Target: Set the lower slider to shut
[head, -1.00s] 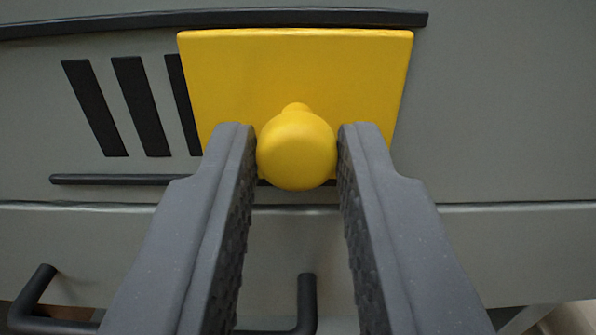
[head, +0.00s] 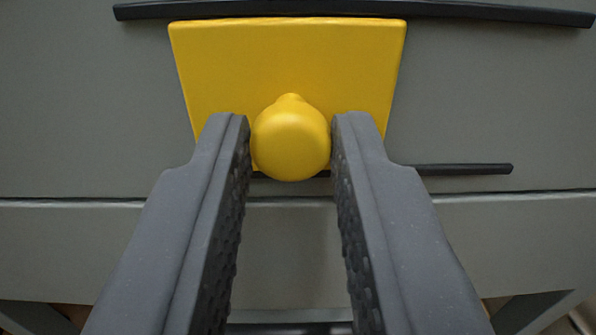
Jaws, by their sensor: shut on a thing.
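The slider is a yellow plate (head: 330,60) with a round yellow knob (head: 290,140) at its lower middle. It sits between a long dark upper rail (head: 480,10) and a shorter dark lower rail (head: 465,169) on a grey panel. No dark slots show; the panel behind the plate is hidden. My gripper (head: 290,130) is shut on the knob, one finger on each side.
Below the rails, a seam crosses the grey front (head: 80,203). A dark bar (head: 290,328) shows at the bottom between my fingers, partly hidden. The panel right of the plate is clear.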

